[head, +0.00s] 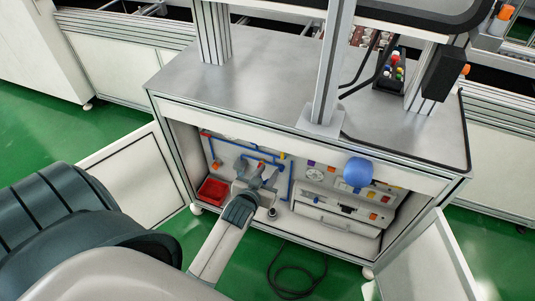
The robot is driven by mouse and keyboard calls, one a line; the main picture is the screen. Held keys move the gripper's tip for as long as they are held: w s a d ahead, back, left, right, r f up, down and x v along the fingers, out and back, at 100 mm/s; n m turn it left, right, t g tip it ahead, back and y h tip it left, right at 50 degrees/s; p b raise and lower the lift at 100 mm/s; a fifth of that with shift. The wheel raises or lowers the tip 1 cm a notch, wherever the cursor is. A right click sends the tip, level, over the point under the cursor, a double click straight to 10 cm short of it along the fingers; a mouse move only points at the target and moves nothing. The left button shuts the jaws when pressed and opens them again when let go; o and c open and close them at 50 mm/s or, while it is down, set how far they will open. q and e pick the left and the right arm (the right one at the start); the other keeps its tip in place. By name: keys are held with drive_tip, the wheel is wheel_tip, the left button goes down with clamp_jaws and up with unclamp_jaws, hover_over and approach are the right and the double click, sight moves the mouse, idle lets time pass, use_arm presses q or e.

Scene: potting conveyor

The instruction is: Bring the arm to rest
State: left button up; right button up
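My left arm (221,240) comes in from the lower left and reaches toward the open cabinet under the workbench. My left gripper (257,174) is in front of the cabinet's opening, near the blue pipes (262,154) on its back panel. Its two grey fingers look spread apart, with nothing visible between them. The gripper is small in view, and I cannot tell whether it touches anything. My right gripper is not in view.
The workbench (250,62) has a metal post. The cabinet's left door (128,180) and right door (425,262) stand open. Inside are a red bin (212,190) and a blue rounded object (358,171). A black cable (290,280) lies on the green floor.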

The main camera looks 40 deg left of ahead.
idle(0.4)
use_arm(q)
drive_tip(key=s+d+f+m+g+h, duration=0.1)
drive_tip(key=s+d+f, duration=0.15)
drive_tip(key=f, duration=0.35)
drive_tip(key=s+d+f+m+g+h, duration=0.1)
drive_tip(key=s+d+f, duration=0.1)
drive_tip(key=d+f, duration=0.3)
drive_tip(key=s+d+f+m+g+h, duration=0.1)
drive_tip(key=s+d+f, duration=0.4)
drive_tip(key=s+f, duration=0.5)
drive_tip(key=s+d+f+m+g+h, duration=0.1)
drive_tip(key=s+d+f, duration=0.4)
drive_tip(key=s+f, duration=0.6)
drive_tip(key=shift+s+f+m+g+h, duration=0.2)
drive_tip(key=shift+f+m+g+h, duration=0.35)
drive_tip(key=shift+g, duration=0.65)
drive_tip(key=shift+a, duration=0.15)
